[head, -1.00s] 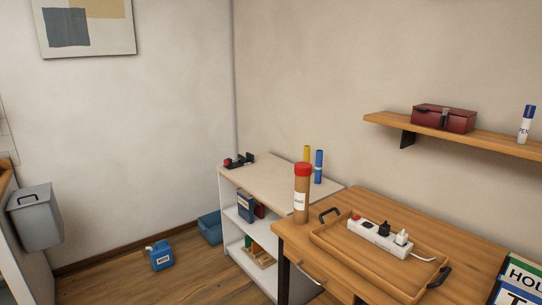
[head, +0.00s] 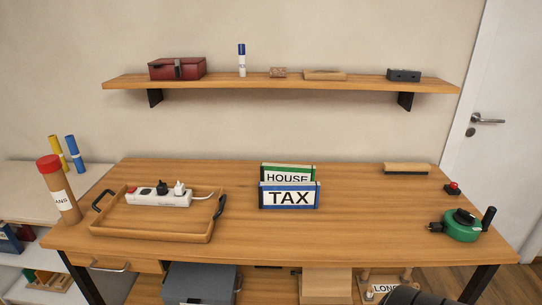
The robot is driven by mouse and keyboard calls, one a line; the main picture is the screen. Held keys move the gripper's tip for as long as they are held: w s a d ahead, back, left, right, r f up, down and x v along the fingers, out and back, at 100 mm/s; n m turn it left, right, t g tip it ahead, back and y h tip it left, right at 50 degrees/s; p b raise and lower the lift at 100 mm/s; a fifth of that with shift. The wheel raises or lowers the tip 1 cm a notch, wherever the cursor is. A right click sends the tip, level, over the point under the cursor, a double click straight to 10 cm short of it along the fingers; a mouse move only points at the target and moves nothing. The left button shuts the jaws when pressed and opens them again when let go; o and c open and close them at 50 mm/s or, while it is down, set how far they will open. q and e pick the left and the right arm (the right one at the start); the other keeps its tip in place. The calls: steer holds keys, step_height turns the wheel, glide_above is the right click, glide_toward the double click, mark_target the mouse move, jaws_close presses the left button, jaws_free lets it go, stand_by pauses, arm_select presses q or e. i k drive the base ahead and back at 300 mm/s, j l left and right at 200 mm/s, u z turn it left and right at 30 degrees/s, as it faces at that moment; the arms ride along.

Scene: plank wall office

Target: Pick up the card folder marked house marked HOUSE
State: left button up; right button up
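The card folder marked HOUSE (head: 287,178) stands upright near the middle of the wooden table, with a white label and green edging. The blue-edged folder marked TAX (head: 289,197) stands directly in front of it and hides its lower part. I cannot tell whether the two touch. Neither of my grippers can be made out in the head view.
A wooden tray (head: 150,235) with a white power strip (head: 158,199) lies left of the folders. A green cable reel (head: 462,226), a red button (head: 452,189) and a brush (head: 407,168) are at right. A wall shelf (head: 280,86) runs above. Table space before the folders is clear.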

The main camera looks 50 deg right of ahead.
mark_target(269, 172)
steer(key=z, duration=1.65)
